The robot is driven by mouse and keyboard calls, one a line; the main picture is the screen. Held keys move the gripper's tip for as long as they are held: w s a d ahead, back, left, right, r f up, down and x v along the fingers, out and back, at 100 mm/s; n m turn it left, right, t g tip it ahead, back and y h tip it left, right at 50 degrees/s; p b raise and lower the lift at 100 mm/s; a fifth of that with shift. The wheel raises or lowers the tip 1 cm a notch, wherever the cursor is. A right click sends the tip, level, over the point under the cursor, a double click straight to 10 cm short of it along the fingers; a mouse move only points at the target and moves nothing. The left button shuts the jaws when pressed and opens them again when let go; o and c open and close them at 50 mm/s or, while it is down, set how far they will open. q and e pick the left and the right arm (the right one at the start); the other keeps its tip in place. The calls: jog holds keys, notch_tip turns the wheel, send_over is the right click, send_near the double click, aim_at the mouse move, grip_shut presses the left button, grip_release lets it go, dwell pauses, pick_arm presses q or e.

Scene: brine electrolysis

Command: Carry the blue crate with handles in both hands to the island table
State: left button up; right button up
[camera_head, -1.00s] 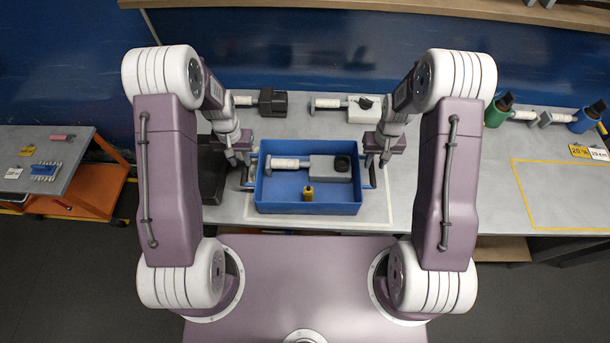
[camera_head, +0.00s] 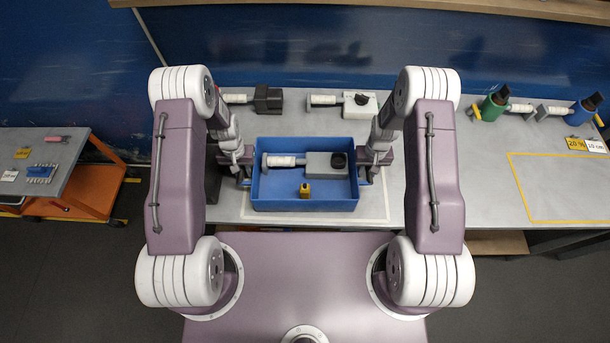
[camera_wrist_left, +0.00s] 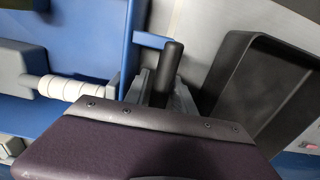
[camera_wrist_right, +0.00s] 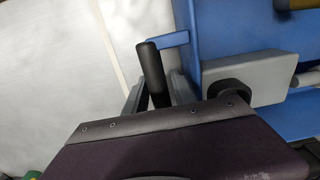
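The blue crate (camera_head: 305,204) stands on the grey wall table, with a handle sticking out on its left and right sides. It holds a grey device with a white cylinder (camera_head: 325,165) and a small yellow item (camera_head: 304,190). My left gripper (camera_head: 243,172) is at the left handle; in the left wrist view the black handle grip (camera_wrist_left: 168,70) lies between its spread fingers. My right gripper (camera_head: 367,172) is at the right handle; in the right wrist view that black grip (camera_wrist_right: 152,70) lies between its fingers, with some gap showing. The island table cannot be identified here.
A black tray (camera_wrist_left: 250,85) stands close beside my left gripper. Black (camera_head: 268,98) and white (camera_head: 360,104) devices stand behind the crate. Green (camera_head: 493,107) and blue (camera_head: 585,112) containers stand at the right. A yellow-outlined area (camera_head: 565,185) is empty. An orange cart (camera_head: 95,190) is at left.

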pick_arm(q)
grip_shut()
pick_arm(e)
grip_shut()
pick_arm(q)
jog(key=shift+r, duration=0.1)
pick_arm(e)
jog(key=shift+r, duration=0.1)
dwell(0.8)
